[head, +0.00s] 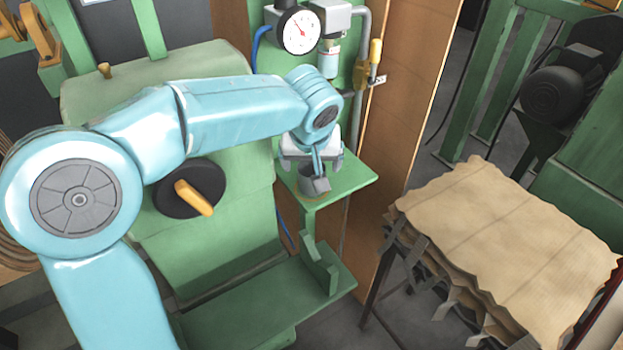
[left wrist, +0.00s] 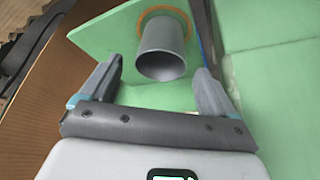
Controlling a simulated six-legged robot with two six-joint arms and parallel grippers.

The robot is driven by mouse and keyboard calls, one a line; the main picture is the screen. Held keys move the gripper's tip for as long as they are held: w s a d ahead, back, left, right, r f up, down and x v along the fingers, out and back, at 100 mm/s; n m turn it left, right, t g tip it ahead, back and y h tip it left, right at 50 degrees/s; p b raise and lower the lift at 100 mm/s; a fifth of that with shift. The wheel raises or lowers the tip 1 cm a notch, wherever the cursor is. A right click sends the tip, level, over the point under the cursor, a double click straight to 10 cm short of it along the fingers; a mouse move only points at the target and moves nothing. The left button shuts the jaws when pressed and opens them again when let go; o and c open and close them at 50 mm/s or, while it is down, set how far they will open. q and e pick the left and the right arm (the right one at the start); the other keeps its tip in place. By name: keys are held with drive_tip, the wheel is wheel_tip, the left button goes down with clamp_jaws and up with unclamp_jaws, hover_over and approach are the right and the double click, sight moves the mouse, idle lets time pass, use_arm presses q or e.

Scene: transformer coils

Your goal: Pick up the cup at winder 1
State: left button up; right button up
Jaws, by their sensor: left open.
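The cup (left wrist: 163,42) is a plain grey cylinder, with its open mouth facing the left wrist camera. It stands on an orange ring (left wrist: 186,22) on a small green shelf (left wrist: 110,32) of the winding machine. My left gripper (left wrist: 160,70) is open, its two grey fingers to either side of the cup's mouth with gaps on both sides. In the head view my left gripper (head: 317,182) points down over the shelf (head: 350,178) and partly hides the cup (head: 306,181). My right gripper is in neither view.
A pressure gauge (head: 298,31) and pipes stand behind the shelf, close to my left arm. A brown panel (head: 405,80) is to the right. A table with stacked brown sheets (head: 510,240) stands farther right. A yellow-handled knob (head: 193,197) is below my forearm.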

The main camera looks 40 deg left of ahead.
sight(312, 173)
use_arm(q)
drive_tip(key=x, duration=0.5)
drive_tip(key=shift+s+f, duration=0.15)
drive_tip(key=shift+f, duration=0.05)
drive_tip(key=c, duration=1)
drive_tip(key=shift+c, duration=0.2)
